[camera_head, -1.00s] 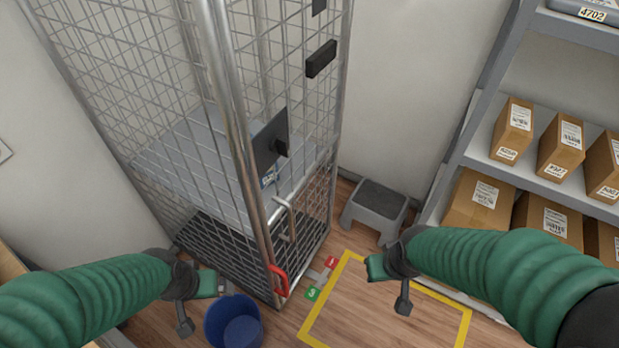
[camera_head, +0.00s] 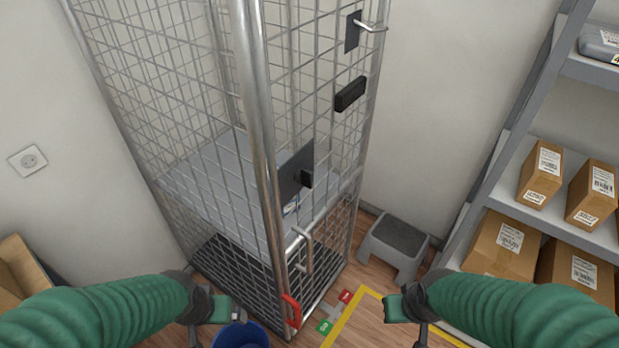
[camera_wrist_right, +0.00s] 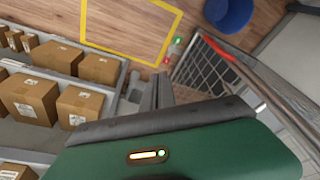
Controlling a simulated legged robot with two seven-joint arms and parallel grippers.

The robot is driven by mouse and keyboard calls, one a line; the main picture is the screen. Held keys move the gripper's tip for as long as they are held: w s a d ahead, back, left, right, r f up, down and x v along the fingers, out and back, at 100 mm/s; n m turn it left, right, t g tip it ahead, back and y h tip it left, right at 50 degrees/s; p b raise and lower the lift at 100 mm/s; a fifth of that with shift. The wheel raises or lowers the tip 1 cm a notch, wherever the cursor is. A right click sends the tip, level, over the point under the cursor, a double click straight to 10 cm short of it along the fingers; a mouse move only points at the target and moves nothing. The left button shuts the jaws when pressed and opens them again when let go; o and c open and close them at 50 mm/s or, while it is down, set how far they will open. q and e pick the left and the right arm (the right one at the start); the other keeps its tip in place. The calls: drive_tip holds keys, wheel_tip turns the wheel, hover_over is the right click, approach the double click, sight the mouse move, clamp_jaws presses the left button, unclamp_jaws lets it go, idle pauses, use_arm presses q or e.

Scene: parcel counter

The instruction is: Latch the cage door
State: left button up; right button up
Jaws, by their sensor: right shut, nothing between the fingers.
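The wire-mesh cage (camera_head: 262,100) stands against the back wall and also shows in the right wrist view (camera_wrist_right: 212,62). A bent metal handle (camera_head: 302,248) sits low by the near post, above a red lever (camera_head: 291,311). Whether the door is latched is unclear. My left gripper (camera_head: 230,308) is below and left of the handle, its fingers unclear. My right gripper (camera_head: 394,308) is shut, empty, right of the cage; its fingers show in the wrist view (camera_wrist_right: 158,92).
A grey step stool (camera_head: 395,245) stands by the wall. Shelves (camera_head: 565,228) with cardboard boxes (camera_head: 541,174) are at the right. A blue bucket (camera_head: 240,337) is on the floor near my left gripper. Yellow tape (camera_head: 345,317) marks open floor.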

sight(313, 181)
drive_tip(key=o, duration=0.6)
drive_tip(key=w+d+r+t, duration=0.1)
drive_tip(key=w, duration=0.2)
drive_tip(key=w+d+r+t, duration=0.1)
drive_tip(key=w+t, duration=0.1)
drive_tip(key=w, duration=0.1)
drive_tip(key=w+d+r+n+t, duration=0.1)
drive_tip(key=w+d, duration=0.1)
drive_tip(key=w, duration=0.2)
drive_tip(key=shift+d+h, duration=0.1)
drive_tip(key=shift+h, duration=0.2)
drive_tip(key=w+r+n+t+y, duration=0.3)
drive_tip(key=w+r+t, duration=0.2)
drive_tip(key=w+r, duration=0.25)
drive_tip(key=s+a+r+n+g+y, duration=0.1)
drive_tip(key=s+a+r+n+y, duration=0.55)
drive_tip(key=a+r+y, duration=0.4)
drive_tip(key=shift+n+y, duration=0.25)
drive_tip(key=shift+y, duration=0.6)
drive_tip(key=x, duration=0.5)
drive_tip(key=w+f+p+x, duration=0.1)
drive_tip(key=x, duration=0.4)
drive_tip(key=d+f+x, duration=0.1)
drive_tip(key=x, duration=0.5)
drive_tip(key=shift+w+p, duration=0.25)
drive_tip(key=shift+p, duration=0.05)
clamp_jaws()
